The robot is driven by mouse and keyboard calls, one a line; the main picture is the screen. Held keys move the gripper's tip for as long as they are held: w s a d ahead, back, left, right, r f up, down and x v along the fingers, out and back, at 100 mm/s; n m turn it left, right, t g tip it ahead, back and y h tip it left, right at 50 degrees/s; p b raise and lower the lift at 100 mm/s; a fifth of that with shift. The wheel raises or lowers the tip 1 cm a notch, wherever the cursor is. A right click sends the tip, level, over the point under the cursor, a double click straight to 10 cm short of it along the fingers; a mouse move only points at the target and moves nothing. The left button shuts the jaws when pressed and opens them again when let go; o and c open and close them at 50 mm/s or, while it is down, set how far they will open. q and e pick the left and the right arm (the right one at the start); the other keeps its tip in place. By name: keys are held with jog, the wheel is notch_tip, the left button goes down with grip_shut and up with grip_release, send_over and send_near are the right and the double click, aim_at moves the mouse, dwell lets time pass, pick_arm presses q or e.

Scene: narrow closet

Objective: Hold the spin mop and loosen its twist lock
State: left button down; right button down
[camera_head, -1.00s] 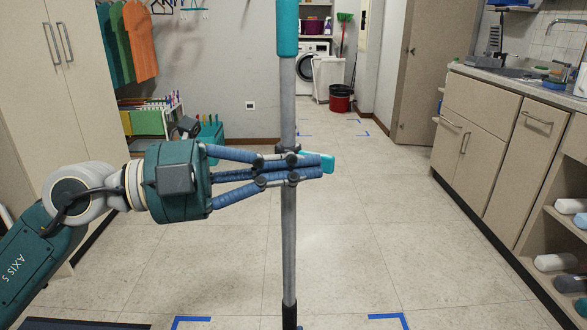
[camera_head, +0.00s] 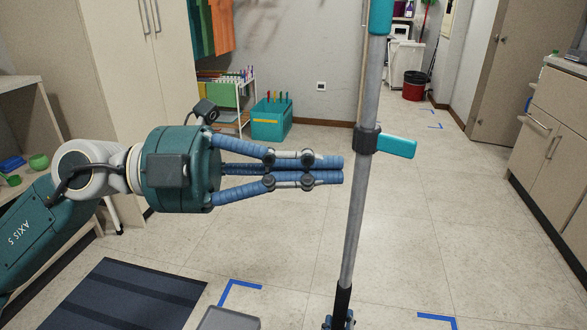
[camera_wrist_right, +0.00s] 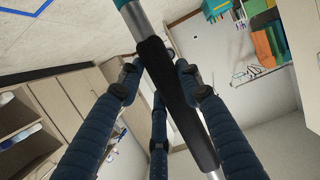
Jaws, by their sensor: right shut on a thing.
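The spin mop's grey pole (camera_head: 356,215) stands slightly tilted, with a teal upper section (camera_head: 381,16) cut off by the frame top. Its twist lock is a dark collar (camera_head: 367,139) with a teal lever (camera_head: 397,147) pointing right. My left gripper (camera_head: 338,170) is just left of the pole, slightly below the collar, with nothing seen in its fingers. Its gap is hidden from this side. My right gripper (camera_wrist_right: 158,90) is shut on the mop's black lower sleeve (camera_wrist_right: 172,90). In the head view only a bit of it (camera_head: 338,322) shows at the bottom. The mop head is out of view.
A cabinet (camera_head: 118,65) and open shelf (camera_head: 25,95) stand at left. A teal bin (camera_head: 271,119) and small rack are behind. A dark striped mat (camera_head: 112,300) and grey object (camera_head: 228,319) lie at lower left. Counter units (camera_head: 550,130) stand at right. The mid floor is clear.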

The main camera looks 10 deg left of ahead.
pick_arm(q)
jog(key=a, duration=0.1)
jog(key=s+a, duration=0.1)
jog(key=shift+s+a, duration=0.2)
jog(key=shift+a, duration=0.2)
pick_arm(e)
jog(key=c, duration=1.1)
grip_release()
